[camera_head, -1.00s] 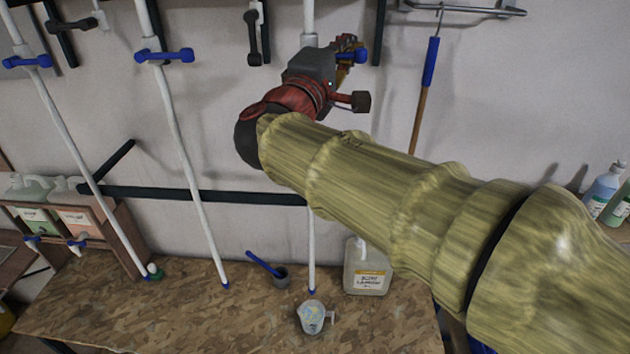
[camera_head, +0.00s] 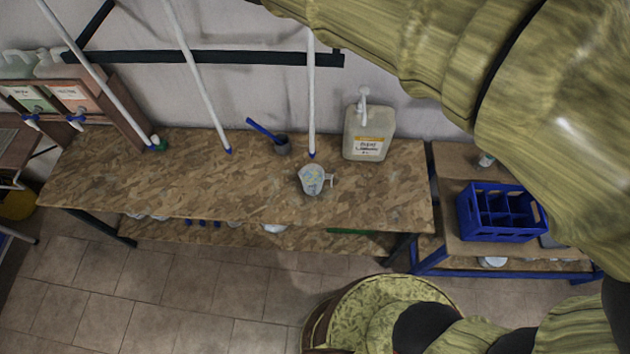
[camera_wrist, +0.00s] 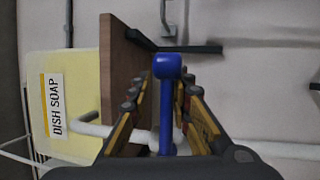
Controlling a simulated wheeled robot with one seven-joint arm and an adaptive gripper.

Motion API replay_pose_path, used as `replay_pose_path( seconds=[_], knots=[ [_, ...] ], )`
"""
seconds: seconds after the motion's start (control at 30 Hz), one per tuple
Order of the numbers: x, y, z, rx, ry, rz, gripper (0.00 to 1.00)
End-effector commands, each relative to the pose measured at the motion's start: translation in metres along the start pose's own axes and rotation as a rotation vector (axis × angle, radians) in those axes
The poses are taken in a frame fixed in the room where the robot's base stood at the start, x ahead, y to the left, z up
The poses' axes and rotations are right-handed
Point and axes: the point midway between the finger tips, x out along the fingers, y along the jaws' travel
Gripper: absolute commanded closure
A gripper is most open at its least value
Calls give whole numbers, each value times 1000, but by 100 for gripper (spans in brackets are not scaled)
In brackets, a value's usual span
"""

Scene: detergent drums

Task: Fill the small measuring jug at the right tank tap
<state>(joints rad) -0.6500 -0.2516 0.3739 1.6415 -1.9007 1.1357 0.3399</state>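The small measuring jug (camera_head: 313,180) stands on the wooden bench below the lower end of the right white pipe (camera_head: 311,110), its handle toward the right. Its inside looks pale and mottled; I cannot tell whether liquid is in it. My gripper is outside the head view. In the wrist view my gripper (camera_wrist: 168,90) has its two yellow-and-black fingers spread on either side of a blue tap lever (camera_wrist: 167,115). Gaps show beside the lever's stem, and I cannot see firm contact. The tap's body is hidden behind the fingers.
A blue crate (camera_head: 500,212) sits on the right-hand stand. A yellowish tank labelled DISH SOAP (camera_wrist: 75,75) shows beside my gripper. The bench front is clear.

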Motion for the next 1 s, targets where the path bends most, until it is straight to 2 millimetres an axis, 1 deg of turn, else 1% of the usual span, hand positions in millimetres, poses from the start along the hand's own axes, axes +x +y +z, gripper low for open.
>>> replay_pose_path(
  seconds=[0.03,0.13,0.53,1.0],
  knots=[
    [0,-1,0,-1,0,-1,76],
    [0,-2,0,-1,0,-2,71],
    [0,-3,0,-2,0,-4,71],
    [0,0,-1,-3,0,-4,71]
  ],
)
